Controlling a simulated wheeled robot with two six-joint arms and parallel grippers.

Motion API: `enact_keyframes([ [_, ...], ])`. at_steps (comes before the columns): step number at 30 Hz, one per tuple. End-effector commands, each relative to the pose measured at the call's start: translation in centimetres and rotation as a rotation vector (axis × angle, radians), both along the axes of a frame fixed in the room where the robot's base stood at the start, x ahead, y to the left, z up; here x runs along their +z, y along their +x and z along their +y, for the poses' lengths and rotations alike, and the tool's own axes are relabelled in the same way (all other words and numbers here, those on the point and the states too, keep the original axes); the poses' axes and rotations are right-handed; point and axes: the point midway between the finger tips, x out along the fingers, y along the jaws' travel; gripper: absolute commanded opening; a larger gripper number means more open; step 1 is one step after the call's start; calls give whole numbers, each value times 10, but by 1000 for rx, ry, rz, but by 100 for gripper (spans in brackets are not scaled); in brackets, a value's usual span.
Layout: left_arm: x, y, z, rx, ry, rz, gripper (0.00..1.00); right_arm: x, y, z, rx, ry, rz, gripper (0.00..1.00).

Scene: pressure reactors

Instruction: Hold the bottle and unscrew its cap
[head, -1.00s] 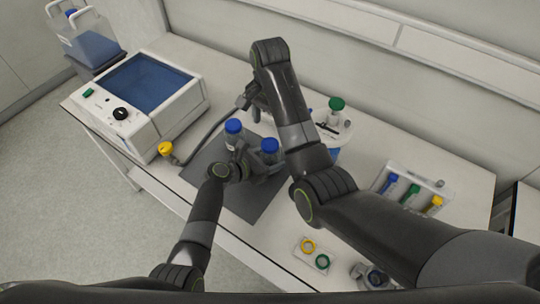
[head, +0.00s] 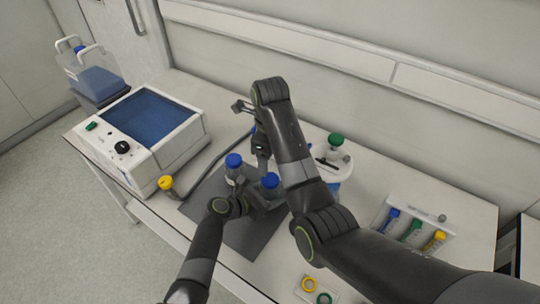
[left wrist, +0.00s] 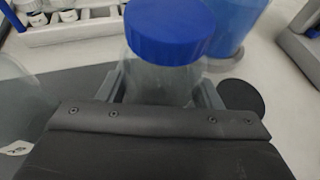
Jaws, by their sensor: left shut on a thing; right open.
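A clear bottle with a blue cap (head: 270,181) stands upright on the dark mat (head: 250,236). My left gripper (head: 259,200) is shut on it from the front. The left wrist view shows its blue cap (left wrist: 170,30) on the clear body (left wrist: 160,84) between my left gripper's fingers (left wrist: 163,92). A second clear bottle with a blue cap (head: 234,161) stands just to the left. My right gripper (head: 263,160) is open and empty, pointing down behind and above the two caps. My right forearm partly hides it, and its fingertips are small.
A white bath with blue liquid (head: 150,98) stands at the left, with a yellow-capped item (head: 166,184) beside it. A round white vessel with a green knob (head: 336,140) stands behind my right arm. A tube rack (head: 440,220) is at the right. Colored rings lie in front.

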Motion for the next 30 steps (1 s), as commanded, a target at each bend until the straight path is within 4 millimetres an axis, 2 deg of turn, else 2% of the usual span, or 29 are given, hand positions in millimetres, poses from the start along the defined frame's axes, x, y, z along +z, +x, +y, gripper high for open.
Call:
enact_keyframes([
  [3, -1, 0, 0, 0, 1, 1, 0, 0, 0, 0, -182, 0, 0, 63],
  [9, -1, 0, 0, 0, 1, 1, 0, 0, 0, 0, -426, 0, 0, 63],
  [17, -1, 0, 0, 0, 1, 1, 0, -4, 0, 0, -547, 0, 2, 63],
  [30, -1, 0, 0, 0, 1, 1, 0, -65, -1, -1, -549, -2, 4, 63],
])
